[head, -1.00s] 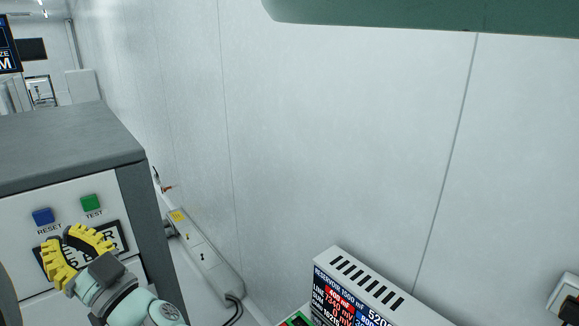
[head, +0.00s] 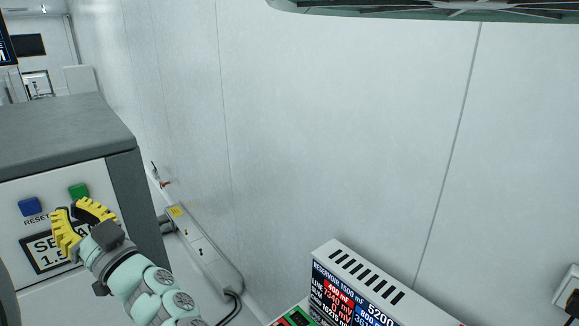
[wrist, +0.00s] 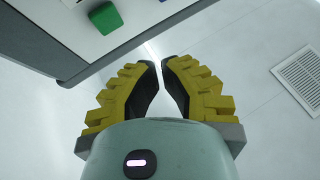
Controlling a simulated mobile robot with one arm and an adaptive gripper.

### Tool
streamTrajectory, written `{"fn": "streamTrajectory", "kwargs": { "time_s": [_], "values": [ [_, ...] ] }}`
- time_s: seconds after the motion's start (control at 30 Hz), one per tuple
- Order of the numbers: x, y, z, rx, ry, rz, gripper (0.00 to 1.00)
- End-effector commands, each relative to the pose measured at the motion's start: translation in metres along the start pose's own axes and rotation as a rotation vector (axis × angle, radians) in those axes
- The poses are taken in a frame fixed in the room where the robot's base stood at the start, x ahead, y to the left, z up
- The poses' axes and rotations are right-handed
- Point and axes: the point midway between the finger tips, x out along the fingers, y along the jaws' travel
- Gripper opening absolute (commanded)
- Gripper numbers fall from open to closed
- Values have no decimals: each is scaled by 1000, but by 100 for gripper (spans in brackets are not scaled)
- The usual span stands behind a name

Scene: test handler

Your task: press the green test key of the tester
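The tester is a grey-topped cabinet (head: 60,140) at the left of the head view. Its green test key (head: 79,191) sits on the pale front panel, to the right of a blue reset key (head: 30,207). My gripper (head: 67,207), with yellow ribbed fingers, is in front of the panel, just below the green key in the picture. The key's label is hidden behind a finger. In the wrist view the green key (wrist: 105,17) is at the top left, apart from my gripper (wrist: 161,63). The fingertips nearly meet, with nothing between them.
A dark-framed label (head: 40,256) is below the keys, partly covered by my gripper. A plain wall (head: 330,140) runs behind, with a socket strip (head: 205,255) along it. A box with a lit readout (head: 345,300) stands at the bottom middle. A floor vent (wrist: 298,75) shows on the right.

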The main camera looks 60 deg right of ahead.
Motion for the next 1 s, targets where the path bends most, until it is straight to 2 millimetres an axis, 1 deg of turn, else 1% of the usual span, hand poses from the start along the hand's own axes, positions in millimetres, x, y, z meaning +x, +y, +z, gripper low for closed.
{"fn": "streamTrajectory", "kwargs": {
  "time_s": [0.03, 0.2, 0.4, 0.53, 0.8, 0.83, 0.9, 1.0],
  "values": [
    [6, 2, 6, -1, 3, -6, 0],
    [23, 11, 15, 2, 1, -4, 0],
    [36, 18, 21, 1, 0, -5, 0],
    [40, 20, 22, 1, 0, -3, 0],
    [40, 20, 22, 2, -1, -2, 0],
    [40, 20, 22, 2, -1, -2, 8],
    [40, 20, 22, 2, -1, -2, 0],
    [40, 20, 22, 1, -1, -2, 0]
  ]
}}
